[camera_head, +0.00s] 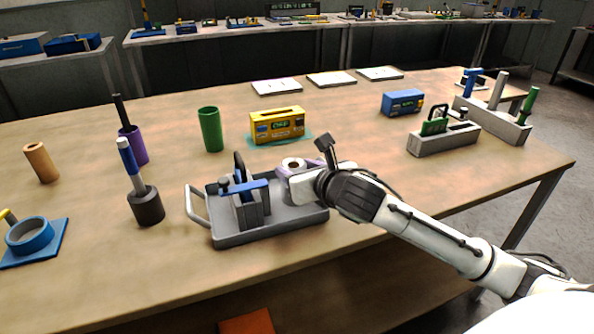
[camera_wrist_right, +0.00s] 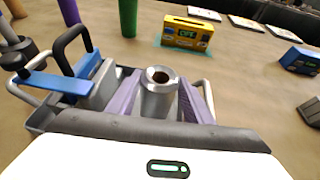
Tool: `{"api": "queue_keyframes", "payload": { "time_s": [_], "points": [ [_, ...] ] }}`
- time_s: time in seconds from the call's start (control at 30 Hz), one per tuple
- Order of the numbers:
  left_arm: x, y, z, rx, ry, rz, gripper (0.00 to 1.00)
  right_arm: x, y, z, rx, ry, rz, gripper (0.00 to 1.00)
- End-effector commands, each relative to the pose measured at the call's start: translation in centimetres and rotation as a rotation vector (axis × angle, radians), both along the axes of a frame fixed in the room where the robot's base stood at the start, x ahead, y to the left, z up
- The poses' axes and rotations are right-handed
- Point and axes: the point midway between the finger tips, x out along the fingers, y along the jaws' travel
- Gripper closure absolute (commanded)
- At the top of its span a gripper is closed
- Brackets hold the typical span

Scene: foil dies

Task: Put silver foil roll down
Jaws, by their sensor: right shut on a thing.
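The silver foil roll (camera_head: 293,163) is upright, with its open top end showing. My right gripper (camera_head: 296,172) is shut on it, with the roll between the two purple fingers in the right wrist view (camera_wrist_right: 160,100). The roll is at the right part of the grey tray (camera_head: 272,232), beside the blue-handled press (camera_head: 250,203). The roll's lower end is hidden, so I cannot tell whether it touches the tray. My left gripper is not in view.
A yellow box (camera_head: 277,126) on a teal mat stands behind the tray, with a green roll (camera_head: 210,129) to its left. A blue box (camera_head: 402,102) and grey holders (camera_head: 443,139) stand at the right. A dark cup (camera_head: 146,206) with a blue-handled tool stands left of the tray.

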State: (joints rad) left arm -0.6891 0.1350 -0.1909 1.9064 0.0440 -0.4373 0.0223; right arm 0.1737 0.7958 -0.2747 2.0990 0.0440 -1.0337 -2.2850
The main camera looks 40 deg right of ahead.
Motion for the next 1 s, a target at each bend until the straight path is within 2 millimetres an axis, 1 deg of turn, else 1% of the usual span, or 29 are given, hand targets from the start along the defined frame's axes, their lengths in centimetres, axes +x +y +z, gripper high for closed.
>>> {"api": "queue_keyframes", "payload": {
  "time_s": [0.1,0.23,0.27,0.33,0.37,0.67,0.73,0.87,1.0],
  "points": [
    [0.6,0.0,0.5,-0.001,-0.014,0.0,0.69,0.0,0.0,0.2,0.0,-0.002,0.0,0.82],
    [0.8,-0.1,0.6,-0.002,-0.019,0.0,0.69,0.0,0.0,0.0,-0.001,-0.001,-0.001,0.82],
    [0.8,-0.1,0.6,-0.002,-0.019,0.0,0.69,0.0,0.0,-0.1,-0.001,0.001,-0.001,0.49],
    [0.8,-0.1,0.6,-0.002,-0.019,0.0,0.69,0.0,0.0,-0.1,-0.001,0.001,-0.001,0.37],
    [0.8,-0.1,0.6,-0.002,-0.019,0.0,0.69,0.0,0.0,-0.1,-0.001,0.001,-0.001,0.35],
    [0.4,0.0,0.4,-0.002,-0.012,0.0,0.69,0.0,0.0,0.1,0.0,0.0,-0.001,0.35],
    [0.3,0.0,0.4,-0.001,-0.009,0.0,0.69,-0.4,0.0,0.2,-0.002,0.001,0.0,0.35],
    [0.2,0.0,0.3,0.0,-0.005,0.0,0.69,-2.0,0.3,1.0,-0.005,0.001,0.001,0.35],
    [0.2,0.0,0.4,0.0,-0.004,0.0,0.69,-4.9,0.8,2.1,-0.007,0.001,0.004,0.35]
  ]
}}
